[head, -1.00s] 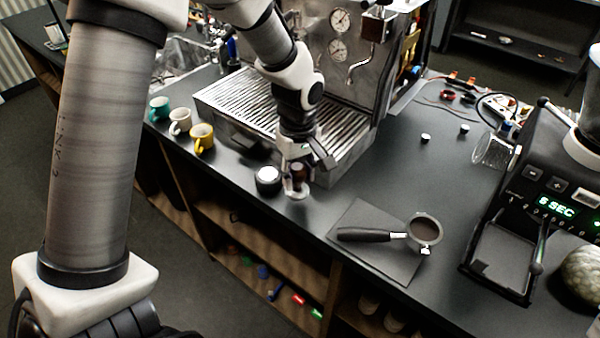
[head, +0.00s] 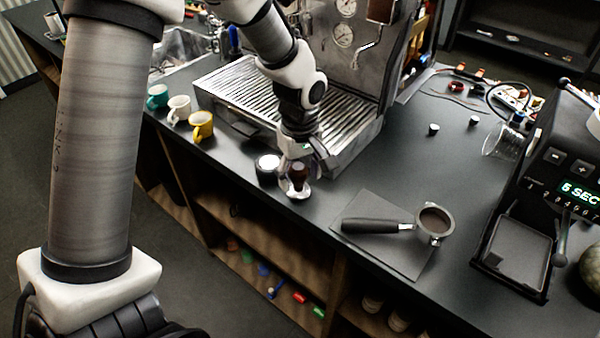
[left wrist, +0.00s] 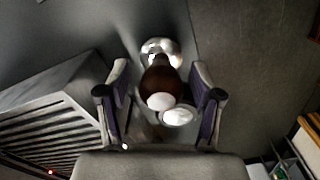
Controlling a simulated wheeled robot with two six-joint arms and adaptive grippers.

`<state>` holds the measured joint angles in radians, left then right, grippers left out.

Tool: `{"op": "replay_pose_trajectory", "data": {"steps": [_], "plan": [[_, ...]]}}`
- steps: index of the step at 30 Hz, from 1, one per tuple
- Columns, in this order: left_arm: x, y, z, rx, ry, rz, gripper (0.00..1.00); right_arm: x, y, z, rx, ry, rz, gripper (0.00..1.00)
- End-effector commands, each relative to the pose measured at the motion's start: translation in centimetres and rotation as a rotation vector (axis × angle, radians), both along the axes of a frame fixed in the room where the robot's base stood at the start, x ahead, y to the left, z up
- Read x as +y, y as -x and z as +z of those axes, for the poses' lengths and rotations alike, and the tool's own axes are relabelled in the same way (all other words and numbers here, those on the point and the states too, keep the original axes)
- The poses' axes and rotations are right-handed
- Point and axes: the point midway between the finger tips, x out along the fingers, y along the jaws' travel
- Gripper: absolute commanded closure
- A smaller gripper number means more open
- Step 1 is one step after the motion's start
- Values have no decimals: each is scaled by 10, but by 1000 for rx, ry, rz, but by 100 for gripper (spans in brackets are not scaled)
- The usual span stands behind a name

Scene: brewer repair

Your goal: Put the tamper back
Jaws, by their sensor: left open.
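The tamper (head: 298,178) has a dark brown handle and a shiny metal base. It stands on the dark counter near the front edge, close to the coffee machine's drip tray corner. My left gripper (head: 302,170) points down over it and is open. In the left wrist view the tamper's handle (left wrist: 160,82) is between the two spread fingers (left wrist: 160,108), with a gap on each side. A short black round piece with a bright top (head: 268,166) stands just left of the tamper; I cannot tell if it is the tamper's holder. My right gripper is not in view.
The espresso machine's drip tray (head: 240,92) is behind the gripper. A portafilter (head: 433,222) lies on a dark mat (head: 400,262) to the right, before the grinder (head: 540,190). Teal, white and yellow cups (head: 202,126) stand at left. The counter's front edge is close.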

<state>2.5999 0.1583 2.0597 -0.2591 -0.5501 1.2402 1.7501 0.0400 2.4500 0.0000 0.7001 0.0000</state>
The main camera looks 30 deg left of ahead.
Motion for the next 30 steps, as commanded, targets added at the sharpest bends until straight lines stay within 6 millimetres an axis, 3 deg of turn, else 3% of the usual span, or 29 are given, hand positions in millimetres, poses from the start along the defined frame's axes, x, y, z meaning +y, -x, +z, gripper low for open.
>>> {"op": "replay_pose_trajectory", "data": {"steps": [5,15,18,22,30], "plan": [[0,-1,14,-4,-1,0,35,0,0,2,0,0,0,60],[0,-1,98,-6,-1,0,35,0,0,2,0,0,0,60],[0,-1,115,-4,-1,1,35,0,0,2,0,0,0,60],[0,0,124,-1,0,0,35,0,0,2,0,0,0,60],[0,0,125,0,-1,0,35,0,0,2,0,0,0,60]]}}
